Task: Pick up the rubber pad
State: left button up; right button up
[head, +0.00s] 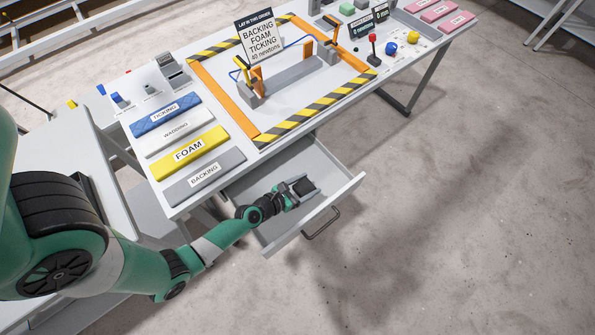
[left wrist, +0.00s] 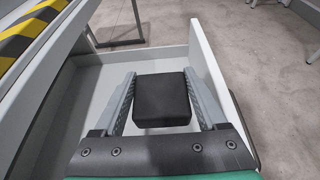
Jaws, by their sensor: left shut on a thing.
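The rubber pad (left wrist: 161,99) is a black, rounded square block. In the left wrist view it sits between the two grey fingers of my left gripper (left wrist: 160,103). In the head view the dark pad (head: 303,186) shows at the tip of my left gripper (head: 300,188), inside the open drawer (head: 345,186). My left gripper is shut on the pad. I cannot tell whether the pad still touches the drawer floor. My right gripper is in neither view.
The drawer's walls (left wrist: 212,75) stand close around the gripper, and its handle (head: 321,224) faces the aisle. The table above carries the ticking, wadding, foam and backing strips (head: 188,150), a striped frame (head: 318,108) and a sign (head: 257,40). Open floor lies to the right.

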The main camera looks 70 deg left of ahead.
pick_arm(q)
jog(key=w+d+r+p, duration=0.1)
jog(key=d+p, duration=0.1)
jog(key=w+d+r+p, duration=0.1)
jog(key=d+p, duration=0.1)
jog(key=w+d+r+p, duration=0.1)
jog(key=d+p, duration=0.1)
jog(key=d, duration=0.1)
jog(key=shift+w+r, duration=0.15)
jog(key=shift+r, duration=0.15)
jog(key=shift+w+d, duration=0.15)
jog(key=shift+d, duration=0.15)
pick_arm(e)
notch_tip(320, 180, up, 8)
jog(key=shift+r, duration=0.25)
